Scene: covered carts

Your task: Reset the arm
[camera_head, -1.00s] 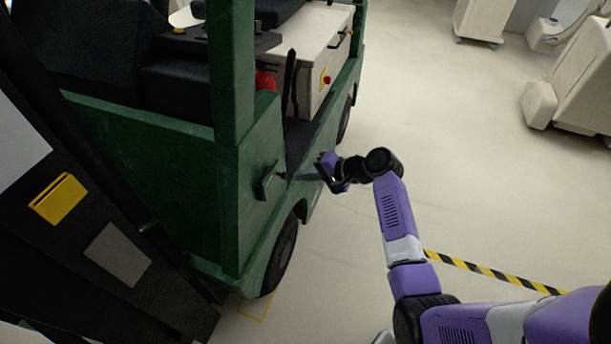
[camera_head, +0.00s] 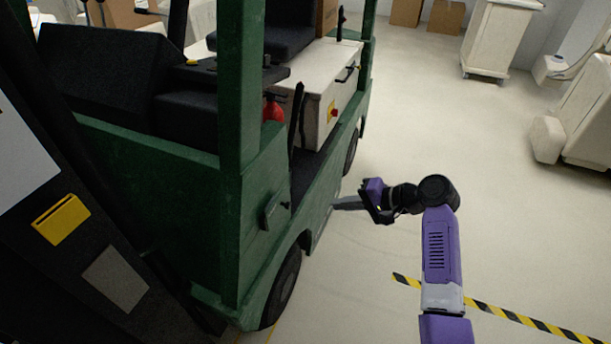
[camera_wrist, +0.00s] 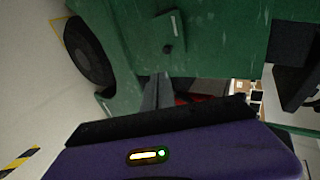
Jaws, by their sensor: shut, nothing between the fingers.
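My gripper (camera_head: 340,204) is at the end of my purple and black arm, in the middle of the head view. Its grey fingers point left toward the side of the green vehicle (camera_head: 150,150). The fingers are shut with nothing between them. A strip of floor seems to show around the gripper, but I cannot tell the exact gap to the vehicle. In the wrist view the fingers (camera_wrist: 157,92) show beyond the purple wrist housing, in front of the green side panel (camera_wrist: 215,35).
The vehicle has a black handle (camera_head: 272,207), a white box (camera_head: 318,85) with a red knob, and a dark wheel (camera_head: 285,285). Black-and-yellow tape (camera_head: 490,310) crosses the floor. White covered carts (camera_head: 495,38) and cardboard boxes (camera_head: 445,17) stand at the back. Pale floor on the right is open.

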